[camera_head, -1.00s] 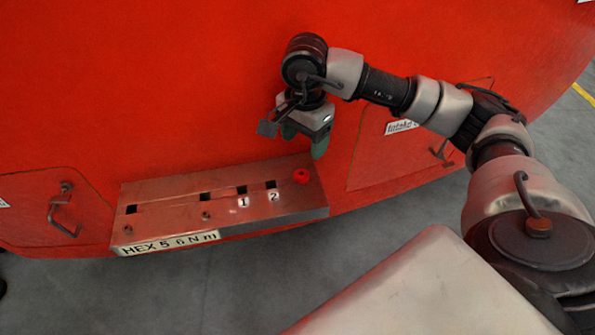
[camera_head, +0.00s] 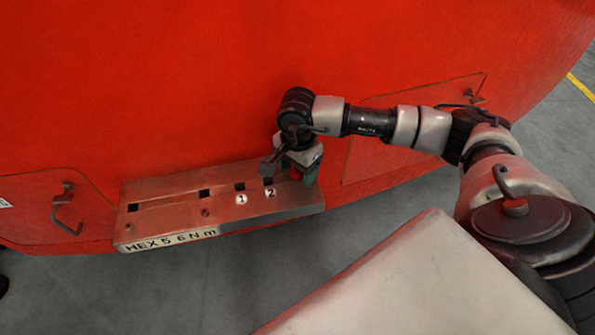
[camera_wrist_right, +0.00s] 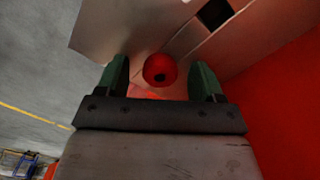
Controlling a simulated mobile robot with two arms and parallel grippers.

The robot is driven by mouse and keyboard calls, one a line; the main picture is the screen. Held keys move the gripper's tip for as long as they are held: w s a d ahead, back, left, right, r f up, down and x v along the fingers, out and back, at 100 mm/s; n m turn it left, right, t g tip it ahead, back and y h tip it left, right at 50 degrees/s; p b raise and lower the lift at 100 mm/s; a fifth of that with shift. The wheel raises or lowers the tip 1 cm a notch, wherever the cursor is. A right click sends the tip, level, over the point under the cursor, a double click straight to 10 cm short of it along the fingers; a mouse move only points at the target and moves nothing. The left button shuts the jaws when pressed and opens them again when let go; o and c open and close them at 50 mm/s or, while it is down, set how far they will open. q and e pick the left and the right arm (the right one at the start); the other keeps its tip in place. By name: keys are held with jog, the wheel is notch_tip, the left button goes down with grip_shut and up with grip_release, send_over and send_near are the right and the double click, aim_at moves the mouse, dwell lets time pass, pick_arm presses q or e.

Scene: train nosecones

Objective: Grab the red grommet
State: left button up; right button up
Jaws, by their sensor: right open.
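The red grommet (camera_head: 297,174) sits at the right end of the metal shelf panel (camera_head: 165,225). In the right wrist view the grommet (camera_wrist_right: 160,70) is a round red knob with a dark hole, lying between the two green fingers. My right gripper (camera_head: 297,176) is open and straddles the grommet from above; it also shows in the wrist view (camera_wrist_right: 160,82). A gap shows between the grommet and each finger. In the head view the gripper hides part of the grommet. My left gripper is not in view.
The panel has several square holes, number labels 1 and 2 (camera_head: 271,193) and a HEX 5 6 N m label (camera_head: 170,240). A large red curved body (camera_head: 150,80) rises behind it. A hatch handle (camera_head: 67,210) sticks out at left. Grey floor (camera_head: 230,285) lies in front.

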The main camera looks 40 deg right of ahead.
jog(key=c, duration=1)
jog(key=shift+r, duration=0.1)
